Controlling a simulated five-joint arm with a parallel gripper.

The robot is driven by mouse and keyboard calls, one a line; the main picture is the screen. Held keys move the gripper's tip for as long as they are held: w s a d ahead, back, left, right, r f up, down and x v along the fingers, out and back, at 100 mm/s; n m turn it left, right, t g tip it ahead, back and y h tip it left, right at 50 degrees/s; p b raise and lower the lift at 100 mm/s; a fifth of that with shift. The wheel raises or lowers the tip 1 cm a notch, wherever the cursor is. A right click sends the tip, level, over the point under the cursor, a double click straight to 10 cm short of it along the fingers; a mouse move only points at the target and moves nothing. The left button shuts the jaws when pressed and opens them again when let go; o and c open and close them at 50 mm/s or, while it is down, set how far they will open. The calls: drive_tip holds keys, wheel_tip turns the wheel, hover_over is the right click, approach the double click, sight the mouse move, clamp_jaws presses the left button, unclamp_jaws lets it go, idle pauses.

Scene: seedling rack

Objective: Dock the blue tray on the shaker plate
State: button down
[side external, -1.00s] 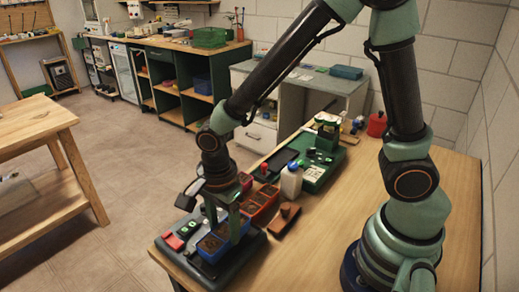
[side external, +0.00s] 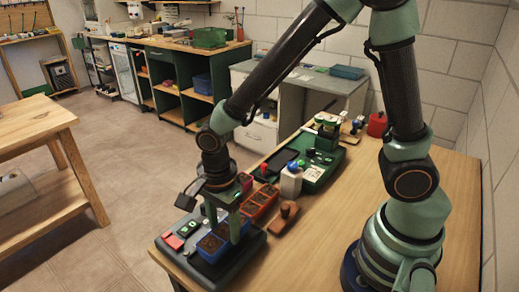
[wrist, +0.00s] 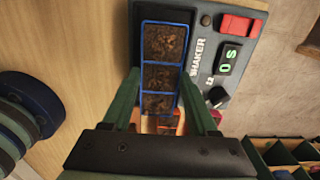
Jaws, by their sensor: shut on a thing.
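The blue tray (side external: 207,252) of soil-filled cells is at the dark shaker (side external: 232,270) on the near end of the bench. In the wrist view the blue tray (wrist: 183,52) lies lengthwise beside the shaker's panel (wrist: 207,62), which has a red switch and a display reading 0 s. My gripper (side external: 234,230) points down with its fingers on either side of the tray. In the wrist view my gripper (wrist: 160,88) is shut on the tray's long sides. Whether the tray's underside touches the plate is hidden.
A red tray (side external: 259,204) of soil cells stands just behind the shaker. A brown block with a knob (side external: 284,219) and a white container with a blue top (side external: 291,182) stand close by. A green tray (side external: 318,176) lies farther back.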

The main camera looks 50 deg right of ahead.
sight(225, 230)
drive_tip(key=shift+f, duration=0.6)
drive_tip(key=shift+c, duration=2.2)
unclamp_jaws()
wheel_tip(225, 230, up, 11)
